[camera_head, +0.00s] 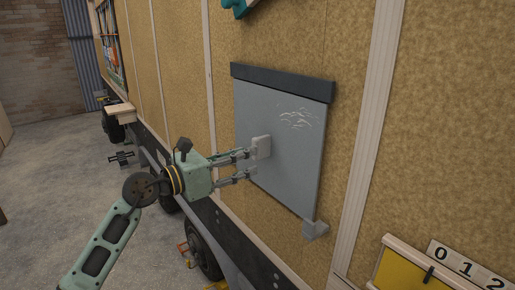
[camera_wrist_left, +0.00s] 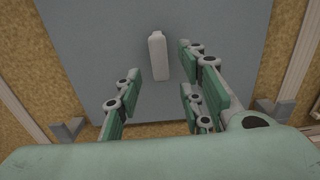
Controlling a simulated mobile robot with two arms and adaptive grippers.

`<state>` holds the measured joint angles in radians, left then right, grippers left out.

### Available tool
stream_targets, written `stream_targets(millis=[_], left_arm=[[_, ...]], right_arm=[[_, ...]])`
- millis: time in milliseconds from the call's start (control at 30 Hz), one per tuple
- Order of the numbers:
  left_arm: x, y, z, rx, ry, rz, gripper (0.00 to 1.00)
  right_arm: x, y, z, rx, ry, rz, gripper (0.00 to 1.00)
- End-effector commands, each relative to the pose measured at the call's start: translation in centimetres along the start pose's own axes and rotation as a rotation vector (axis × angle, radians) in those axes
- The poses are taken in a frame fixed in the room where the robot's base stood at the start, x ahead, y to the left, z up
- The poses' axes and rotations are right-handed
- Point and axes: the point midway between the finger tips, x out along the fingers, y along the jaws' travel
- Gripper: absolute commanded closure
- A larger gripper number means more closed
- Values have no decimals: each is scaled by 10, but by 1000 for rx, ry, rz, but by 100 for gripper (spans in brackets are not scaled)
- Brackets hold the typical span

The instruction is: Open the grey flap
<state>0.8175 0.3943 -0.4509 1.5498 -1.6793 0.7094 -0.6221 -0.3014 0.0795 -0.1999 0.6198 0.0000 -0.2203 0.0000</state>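The grey flap (camera_head: 283,165) lies flat against the tan side wall of the trailer, under a dark strip (camera_head: 283,82) along its top edge. A light grey block-shaped handle (camera_head: 262,146) sticks out near its left side in the head view. My left gripper (camera_head: 252,163) is just left of the flap with its fingers pointing at the handle. In the left wrist view the fingers are spread apart and the handle (camera_wrist_left: 158,56) stands upright beyond them, between the two sides. I cannot tell whether any finger touches it. My right gripper is in neither view.
A grey bracket (camera_head: 314,230) sits at the flap's lower right corner; two brackets show in the wrist view. A yellow panel with number tiles (camera_head: 466,266) is at lower right. A small wooden ledge (camera_head: 119,112) and wheels line the trailer.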

Motion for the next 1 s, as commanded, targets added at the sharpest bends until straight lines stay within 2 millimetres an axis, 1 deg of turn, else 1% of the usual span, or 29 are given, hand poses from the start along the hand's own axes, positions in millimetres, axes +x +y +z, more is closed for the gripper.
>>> stream_targets(millis=[33, 100, 200, 300, 433, 667, 767, 1000], left_arm=[[10, -1, 5, -3, -2, -2, 64], [22, -1, 5, -4, -3, -1, 64], [37, 0, 4, -6, -4, 0, 64], [47, 0, 4, -5, -4, 0, 64], [53, 0, 2, -4, -3, 1, 64], [54, 0, 1, -4, -3, 1, 64], [54, 0, 1, -4, -3, 1, 71], [54, 0, 1, -4, -3, 1, 92]], right_arm=[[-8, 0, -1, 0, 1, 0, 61], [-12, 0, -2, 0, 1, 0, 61], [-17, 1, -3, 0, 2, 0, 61], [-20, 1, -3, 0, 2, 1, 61], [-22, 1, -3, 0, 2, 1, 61], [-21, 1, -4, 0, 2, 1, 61], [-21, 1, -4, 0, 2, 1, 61], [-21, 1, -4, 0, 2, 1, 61]])
